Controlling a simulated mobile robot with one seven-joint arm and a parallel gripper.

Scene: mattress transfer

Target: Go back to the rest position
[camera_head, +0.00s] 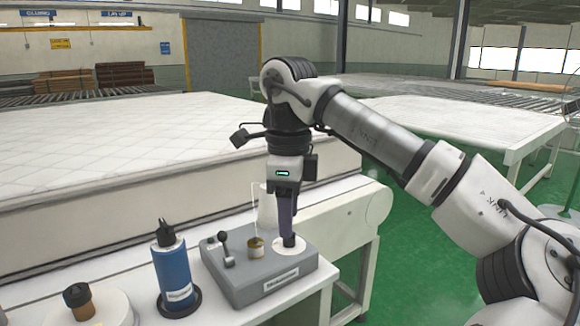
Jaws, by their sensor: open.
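My gripper (290,238) points straight down over the right part of a grey control box (262,282). Its fingers are seen nearly edge-on, so the gap between them hardly shows. The fingertips are at or just above a white round plate (291,252) on the box; I cannot tell whether they touch it. I see nothing held in them. My arm reaches in from the right, bent high above the box.
A black-knobbed lever (224,246) and a brass-coloured part (254,246) stand on the box. A blue bottle (174,272) and a white round container (98,308) are left of it. A large white mattress (130,150) lies behind. Green floor (425,265) is open at right.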

